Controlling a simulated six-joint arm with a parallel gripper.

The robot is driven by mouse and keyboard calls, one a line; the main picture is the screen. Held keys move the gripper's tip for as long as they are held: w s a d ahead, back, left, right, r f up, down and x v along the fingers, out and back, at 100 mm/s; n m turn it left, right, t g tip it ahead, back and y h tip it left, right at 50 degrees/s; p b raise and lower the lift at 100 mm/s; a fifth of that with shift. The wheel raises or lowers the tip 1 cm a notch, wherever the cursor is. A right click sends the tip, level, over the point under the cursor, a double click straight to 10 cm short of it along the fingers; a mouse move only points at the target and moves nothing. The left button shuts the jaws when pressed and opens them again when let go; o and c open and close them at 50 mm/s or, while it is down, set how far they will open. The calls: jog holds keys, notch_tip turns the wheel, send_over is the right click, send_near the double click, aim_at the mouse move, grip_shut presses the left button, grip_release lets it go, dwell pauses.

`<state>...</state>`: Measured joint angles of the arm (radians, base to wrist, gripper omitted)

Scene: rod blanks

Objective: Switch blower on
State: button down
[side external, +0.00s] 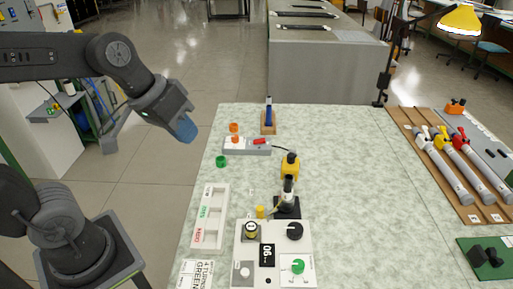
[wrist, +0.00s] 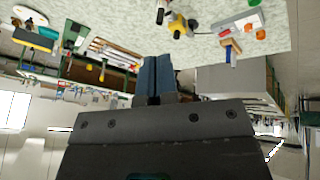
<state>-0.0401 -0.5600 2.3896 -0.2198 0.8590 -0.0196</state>
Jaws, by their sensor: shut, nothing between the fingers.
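A grey box with a red switch (side external: 260,141) lies near the far left of the table, and a dark cable runs from its right end toward a yellow and black device (side external: 290,165). I cannot tell for sure which of these is the blower. The box (wrist: 240,24) also shows at the top of the wrist view, with the yellow device (wrist: 179,27) to its left. My gripper (side external: 185,129) has blue fingers, is shut and empty, and hangs in the air left of the table, apart from the box. Its fingers (wrist: 156,76) show closed together in the wrist view.
A panel with knobs (side external: 275,256) and a white tray (side external: 210,217) are at the front. A blue item in a wooden stand (side external: 268,118) is behind the box. A brown board with rods (side external: 450,165) is at right. The table's middle right is clear.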

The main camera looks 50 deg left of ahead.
jog(key=w+r+n+h, duration=0.1)
jog(key=w+n+h, duration=0.3)
jog(key=w, duration=0.9)
jog(key=n+t+y, duration=0.3)
jog(key=n+t, duration=0.3)
jog(key=n, duration=1.4)
send_over(260, 141)
jog(key=s+a, duration=0.2)
notch_tip(260, 141, down, 22)
jog(key=shift+w+d, duration=0.1)
jog(key=shift+w, duration=0.15)
jog(key=shift+w+d+f, duration=0.25)
jog(key=shift+f, duration=1.15)
jog(key=shift+w+d+f, duration=0.2)
jog(key=shift+d+f, duration=0.05)
jog(key=shift+f, duration=1.2)
jog(key=shift+w+d+f, duration=0.25)
jog(key=shift+f, duration=1.15)
jog(key=shift+f, duration=0.1)
jog(key=shift+f, duration=0.3)
